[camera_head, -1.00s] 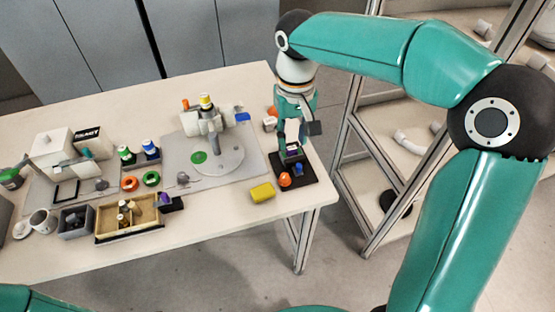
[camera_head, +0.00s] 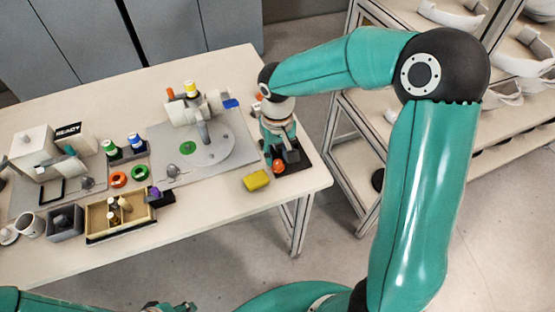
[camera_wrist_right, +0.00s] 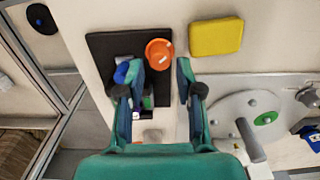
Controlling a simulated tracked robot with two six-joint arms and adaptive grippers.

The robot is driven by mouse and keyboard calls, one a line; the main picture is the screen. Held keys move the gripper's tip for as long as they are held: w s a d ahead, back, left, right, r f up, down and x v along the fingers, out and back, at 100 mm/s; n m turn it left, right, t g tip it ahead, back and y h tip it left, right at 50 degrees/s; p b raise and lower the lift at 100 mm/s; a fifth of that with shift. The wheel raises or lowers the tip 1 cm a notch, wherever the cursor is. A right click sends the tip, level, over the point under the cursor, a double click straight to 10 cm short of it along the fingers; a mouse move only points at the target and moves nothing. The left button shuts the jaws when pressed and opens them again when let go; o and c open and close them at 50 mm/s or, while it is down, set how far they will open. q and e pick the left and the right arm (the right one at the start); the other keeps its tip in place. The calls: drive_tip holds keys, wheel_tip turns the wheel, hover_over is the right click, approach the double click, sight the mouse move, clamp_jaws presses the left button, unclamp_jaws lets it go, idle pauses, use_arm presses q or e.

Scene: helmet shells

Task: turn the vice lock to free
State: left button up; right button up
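The vice-like fixture (camera_head: 203,110) stands on a post over a round grey disc on a grey plate. Its head carries a yellow cap (camera_head: 191,87), an orange knob (camera_head: 170,93) and a blue tab (camera_head: 231,103); I cannot tell which part is the lock. My right gripper (camera_head: 280,156) is right of the fixture, over a black pad (camera_wrist_right: 100,48). In the right wrist view its fingers (camera_wrist_right: 160,97) are apart, with no object clearly held. The disc and post (camera_wrist_right: 250,140) show at right there. A bit of my left arm shows at the bottom; its gripper is not clear.
An orange cup (camera_wrist_right: 158,53) and a blue piece (camera_wrist_right: 122,72) are on the pad. A yellow block (camera_head: 256,180) lies near the front edge. Bottles, rings, a wooden tray (camera_head: 92,216) and a box marked READY stand left. A shelf rack is at right.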

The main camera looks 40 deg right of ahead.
sight(277, 161)
drive_tip(key=shift+f, duration=1.6)
clamp_jaws()
